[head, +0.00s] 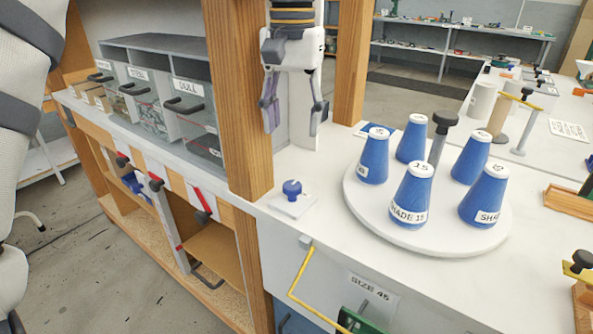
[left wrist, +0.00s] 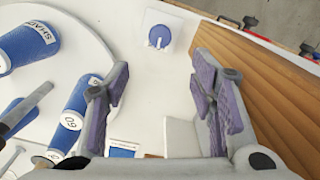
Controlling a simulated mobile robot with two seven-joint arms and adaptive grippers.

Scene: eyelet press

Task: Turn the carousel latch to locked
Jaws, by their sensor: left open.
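The carousel latch looks to be a blue knob (head: 291,188) on a small white plate (head: 293,206), beside the carousel. The left wrist view also shows the blue knob (left wrist: 160,37), with two small white marks next to it. The carousel (head: 362,207) is a round white disc bearing several blue cones with shade labels. My left gripper (head: 292,126) points down above and behind the knob, open and empty. In the left wrist view my left gripper's fingers (left wrist: 161,80) stand wide apart, with the knob beyond them. My right gripper is in neither view.
A wooden post (head: 234,100) stands close left of my left gripper. Grey labelled bins (head: 152,92) sit further left. A black-topped post (head: 438,138) rises among the cones. A yellow lever (head: 303,272) is at the counter's front edge. The counter around the knob is clear.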

